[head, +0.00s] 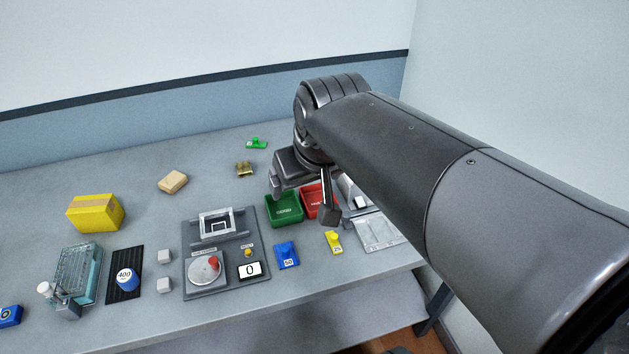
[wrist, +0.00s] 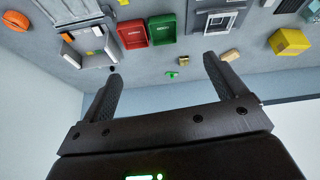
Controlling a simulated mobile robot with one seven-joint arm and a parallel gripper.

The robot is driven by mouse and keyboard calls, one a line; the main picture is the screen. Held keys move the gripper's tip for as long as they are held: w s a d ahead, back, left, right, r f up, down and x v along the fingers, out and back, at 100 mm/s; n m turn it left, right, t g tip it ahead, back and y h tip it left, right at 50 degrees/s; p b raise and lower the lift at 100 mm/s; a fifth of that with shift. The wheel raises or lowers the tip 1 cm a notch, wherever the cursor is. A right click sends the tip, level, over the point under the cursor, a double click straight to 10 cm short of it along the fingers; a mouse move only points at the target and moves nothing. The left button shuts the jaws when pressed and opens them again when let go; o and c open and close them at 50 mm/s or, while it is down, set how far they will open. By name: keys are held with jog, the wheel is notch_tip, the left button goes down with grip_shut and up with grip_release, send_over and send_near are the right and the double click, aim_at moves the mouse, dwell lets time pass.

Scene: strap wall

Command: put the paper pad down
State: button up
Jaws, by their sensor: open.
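My gripper (head: 304,204) hangs over the right part of the grey table, by the green and red bins. In the wrist view its two fingers (wrist: 163,68) are spread apart with nothing between them. I cannot pick out the paper pad for sure in either view. A tan block (head: 173,181) lies alone on the table at the back, left of the gripper; it also shows in the wrist view (wrist: 230,55). A small white piece (head: 361,202) shows by the grey tray at the right, partly hidden by my arm.
The green bin (head: 284,212) and red bin (head: 318,212) stand under the gripper. A grey fixture (head: 223,281) with a red knob is left of them. A yellow box (head: 95,212) stands at the left. The table's back middle is mostly clear; walls rise behind and right.

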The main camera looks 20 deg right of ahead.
jog(key=s+d+f+m, duration=0.1)
jog(key=s+d+f, duration=0.1)
jog(key=s, duration=0.5)
jog(key=shift+d+f, duration=0.15)
jog(key=shift+f, duration=0.5)
